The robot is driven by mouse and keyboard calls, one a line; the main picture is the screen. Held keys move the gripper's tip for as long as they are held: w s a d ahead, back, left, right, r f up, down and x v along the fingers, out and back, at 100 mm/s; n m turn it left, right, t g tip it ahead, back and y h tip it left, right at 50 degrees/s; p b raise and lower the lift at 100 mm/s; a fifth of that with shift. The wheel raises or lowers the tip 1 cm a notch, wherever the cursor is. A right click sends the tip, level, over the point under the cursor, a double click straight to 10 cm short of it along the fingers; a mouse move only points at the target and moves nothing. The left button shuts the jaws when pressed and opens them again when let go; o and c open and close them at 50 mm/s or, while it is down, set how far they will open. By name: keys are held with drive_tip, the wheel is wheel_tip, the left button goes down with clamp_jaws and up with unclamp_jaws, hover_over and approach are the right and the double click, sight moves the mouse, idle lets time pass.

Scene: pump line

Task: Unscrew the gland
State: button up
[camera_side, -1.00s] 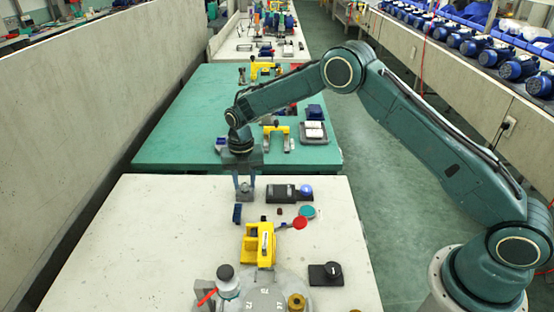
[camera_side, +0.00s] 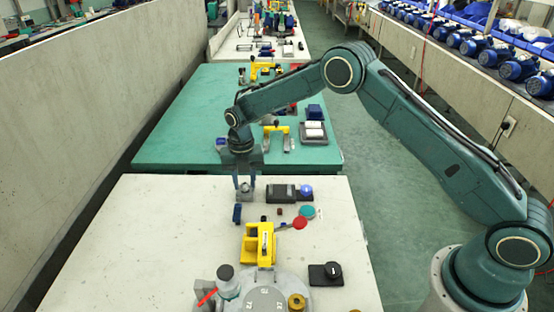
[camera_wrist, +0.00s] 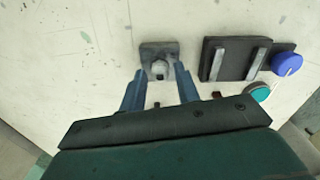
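A small grey rounded fitting, which looks like the gland (camera_wrist: 158,68), stands on a grey square block (camera_wrist: 171,48) on the pale bench. My gripper (camera_wrist: 160,70) has two blue fingers, one on each side of the fitting, with visible gaps between them and it. The gripper is open and holds nothing. In the side view my gripper (camera_side: 245,188) points straight down over the block at the far end of the bench, and the fingers partly hide the fitting. I cannot tell how far the fingertips are above the block.
Right of the block lies a dark plate with two metal bars (camera_wrist: 234,58), beside a blue knob (camera_wrist: 287,64) and a teal disc (camera_wrist: 260,92). A yellow fixture (camera_side: 257,246) with a red-ended lever (camera_side: 299,223) stands nearer. The bench left of the block is clear.

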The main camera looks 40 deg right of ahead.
drive_tip(key=shift+r, duration=0.1)
drive_tip(key=shift+r, duration=2.15)
drive_tip(key=shift+m, duration=0.4)
drive_tip(key=m, duration=0.5)
drive_tip(key=shift+r, duration=0.25)
drive_tip(key=m, duration=0.5)
drive_tip(key=shift+r+m, duration=0.2)
drive_tip(key=shift+m, duration=0.1)
drive_tip(key=m, duration=0.5)
drive_tip(key=shift+r, duration=0.2)
drive_tip(key=m, duration=0.5)
drive_tip(key=shift+r, duration=0.15)
drive_tip(key=m, duration=0.6)
drive_tip(key=shift+r, duration=0.25)
drive_tip(key=m, duration=0.6)
drive_tip(key=shift+r+m, duration=0.2)
drive_tip(key=shift+m, duration=0.1)
